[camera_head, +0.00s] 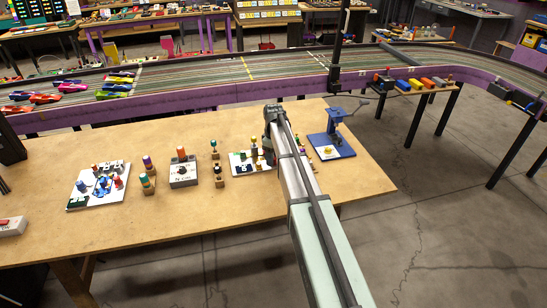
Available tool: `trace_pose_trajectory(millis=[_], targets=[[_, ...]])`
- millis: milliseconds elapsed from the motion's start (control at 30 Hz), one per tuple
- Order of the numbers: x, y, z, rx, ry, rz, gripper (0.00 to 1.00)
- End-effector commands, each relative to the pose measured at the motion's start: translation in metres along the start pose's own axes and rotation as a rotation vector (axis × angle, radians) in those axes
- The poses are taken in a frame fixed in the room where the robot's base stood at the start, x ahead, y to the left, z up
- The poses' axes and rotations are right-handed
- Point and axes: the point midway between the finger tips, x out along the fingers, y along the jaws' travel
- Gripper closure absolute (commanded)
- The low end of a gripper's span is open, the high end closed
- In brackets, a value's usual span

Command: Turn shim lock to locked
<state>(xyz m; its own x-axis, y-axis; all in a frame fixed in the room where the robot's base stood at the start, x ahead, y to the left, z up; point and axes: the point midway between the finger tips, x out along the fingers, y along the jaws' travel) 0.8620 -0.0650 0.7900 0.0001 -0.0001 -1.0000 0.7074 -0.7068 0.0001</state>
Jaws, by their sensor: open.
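I cannot tell for certain which item is the shim lock. A grey box (183,174) with a dark knob, an orange-topped peg and small unreadable lettering stands on the wooden bench. A white board (240,163) with several yellow and dark pegs lies right of it, partly behind my arm. A blue stand (334,141) with a yellow piece on its base is farther right. My gripper (271,145) is at the far end of my arm, over the right side of the white board. It is open; its fingertips are small and mostly hidden, and I see nothing held.
A white board with blue and red parts (97,186) lies at left. Small peg holders (148,176) and (216,168) flank the grey box. A purple-sided slot track (200,98) runs behind the bench (190,218), whose front strip is clear.

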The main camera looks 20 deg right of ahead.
Motion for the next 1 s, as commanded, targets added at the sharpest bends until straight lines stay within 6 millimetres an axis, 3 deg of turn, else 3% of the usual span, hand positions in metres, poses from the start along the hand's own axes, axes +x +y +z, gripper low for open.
trace_pose_trajectory(millis=[333,867,1000], targets=[[0.0023,0.0000,0.0000,0.000,0.000,0.000,0.49],[0.0020,-0.0001,0.0000,0.000,0.000,0.000,0.99],[0.0020,-0.0001,0.0000,0.002,0.000,0.000,1.00]])
